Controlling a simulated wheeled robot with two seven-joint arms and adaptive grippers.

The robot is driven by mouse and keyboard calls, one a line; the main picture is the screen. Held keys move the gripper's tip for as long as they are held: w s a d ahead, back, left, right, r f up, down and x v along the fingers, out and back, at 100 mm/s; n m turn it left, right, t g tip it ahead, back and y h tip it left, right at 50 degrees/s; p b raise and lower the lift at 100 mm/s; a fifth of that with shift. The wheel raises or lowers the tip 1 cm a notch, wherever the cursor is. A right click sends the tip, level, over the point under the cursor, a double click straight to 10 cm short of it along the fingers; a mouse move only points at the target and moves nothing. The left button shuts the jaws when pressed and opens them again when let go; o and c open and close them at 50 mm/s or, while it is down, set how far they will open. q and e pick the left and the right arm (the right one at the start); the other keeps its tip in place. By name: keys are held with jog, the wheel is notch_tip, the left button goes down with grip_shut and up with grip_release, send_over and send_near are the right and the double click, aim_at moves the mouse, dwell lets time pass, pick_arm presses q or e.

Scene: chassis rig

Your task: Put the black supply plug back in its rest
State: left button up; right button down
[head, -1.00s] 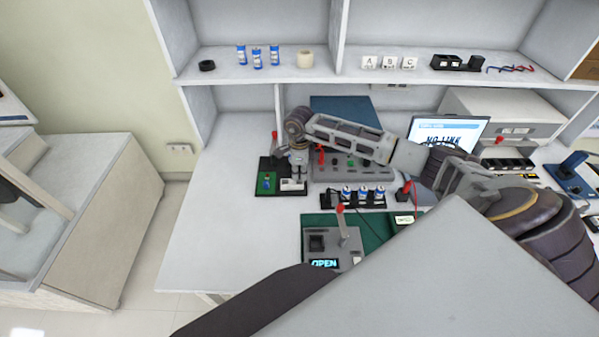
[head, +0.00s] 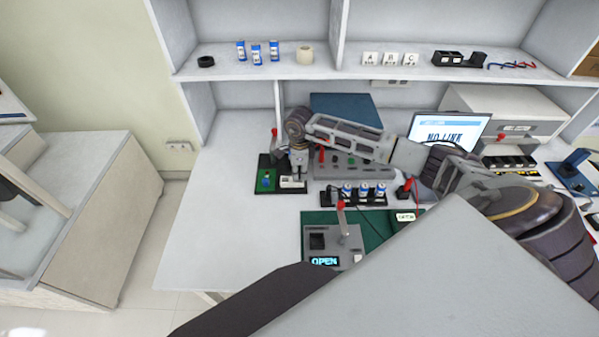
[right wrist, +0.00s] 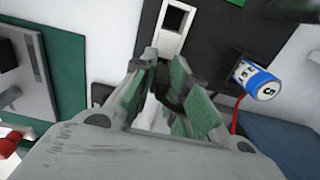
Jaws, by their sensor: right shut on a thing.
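My right gripper (head: 299,176) reaches down from the right over a dark board (head: 263,188) on the bench. In the right wrist view its green-padded fingers (right wrist: 172,95) are shut on a small black piece (right wrist: 172,92), which looks like the black supply plug; the fingers hide most of it. A white block with a dark square opening (right wrist: 168,42) lies just beyond the fingertips. It also shows in the head view (head: 292,184), below the gripper. I cannot tell which part is the plug's rest, or whether the plug touches it. My left gripper is not in view.
A black rack of blue-white cells (head: 363,200) stands right of the board. A grey lever box reading OPEN (head: 324,242) sits on a green mat (head: 375,235) in front. A grey panel (head: 350,170) lies behind. The bench's left side is clear.

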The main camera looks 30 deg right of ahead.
aim_at(300, 170)
jog(key=shift+f+b, duration=0.6)
jog(key=shift+f, duration=0.25)
jog(key=c, duration=1.3)
grip_release()
jog(key=shift+r, duration=6)
jog(key=shift+f, duration=0.1)
